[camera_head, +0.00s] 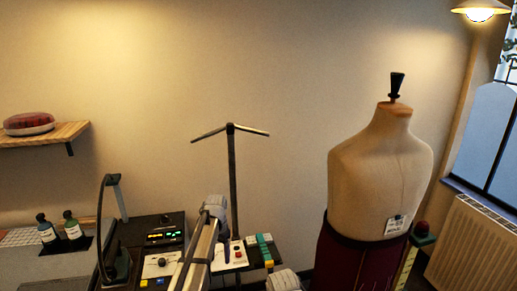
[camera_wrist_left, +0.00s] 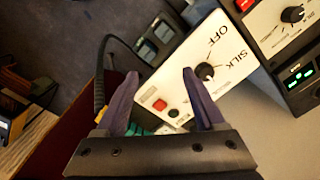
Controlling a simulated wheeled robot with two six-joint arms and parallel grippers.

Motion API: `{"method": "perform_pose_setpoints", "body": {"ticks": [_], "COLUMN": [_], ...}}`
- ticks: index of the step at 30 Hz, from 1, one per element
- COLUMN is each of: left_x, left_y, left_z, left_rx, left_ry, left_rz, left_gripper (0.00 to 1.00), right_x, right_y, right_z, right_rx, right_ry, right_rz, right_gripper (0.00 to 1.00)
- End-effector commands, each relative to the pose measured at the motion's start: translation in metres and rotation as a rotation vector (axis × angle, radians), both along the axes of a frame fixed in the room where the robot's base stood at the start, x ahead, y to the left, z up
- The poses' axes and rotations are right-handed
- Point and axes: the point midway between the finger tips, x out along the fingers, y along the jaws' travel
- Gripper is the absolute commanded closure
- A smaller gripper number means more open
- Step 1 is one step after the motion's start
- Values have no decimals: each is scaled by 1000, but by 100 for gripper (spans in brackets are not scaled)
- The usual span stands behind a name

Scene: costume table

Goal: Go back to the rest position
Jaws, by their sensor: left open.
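My left gripper (camera_head: 223,250) is low in the middle of the head view, partly hidden behind my own arm. In the left wrist view its two purple fingers (camera_wrist_left: 162,76) are spread apart with nothing between them. In the head view a panel (camera_head: 237,252) with a red button shows beside the gripper. I cannot tell whether the fingers touch it. My right gripper is not in view.
A dress form (camera_head: 380,165) stands at right, near a radiator (camera_head: 470,245). A dark T-topped stand (camera_head: 231,165) rises behind the gripper. Consoles (camera_head: 160,250) and two bottles (camera_head: 58,229) are at left. A wall shelf (camera_head: 45,135) holds a red cushion. The space above the consoles is mostly clear.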

Motion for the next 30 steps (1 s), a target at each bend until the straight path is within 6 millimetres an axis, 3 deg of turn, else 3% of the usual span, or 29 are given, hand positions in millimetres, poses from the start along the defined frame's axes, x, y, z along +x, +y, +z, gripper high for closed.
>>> {"method": "perform_pose_setpoints", "body": {"ticks": [1, 3, 9, 12, 15, 18, 30], "left_x": [-48, -94, -214, -258, -286, -300, -302], "left_y": [-23, -48, -93, -103, -108, -110, -111], "left_z": [-8, -13, -26, -30, -32, -33, -33], "left_rx": [9, 22, 60, 75, 86, 92, 94], "left_ry": [3, 7, 10, 8, 7, 4, 4], "left_rz": [4, 24, 83, 106, 124, 135, 140], "left_gripper": [29, 29, 29, 29, 29, 29, 29], "right_x": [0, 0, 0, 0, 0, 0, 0], "right_y": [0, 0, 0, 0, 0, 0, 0], "right_z": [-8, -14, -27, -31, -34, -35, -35], "right_rx": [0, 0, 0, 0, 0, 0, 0], "right_ry": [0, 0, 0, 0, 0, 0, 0], "right_rz": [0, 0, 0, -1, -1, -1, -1], "right_gripper": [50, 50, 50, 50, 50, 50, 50]}}
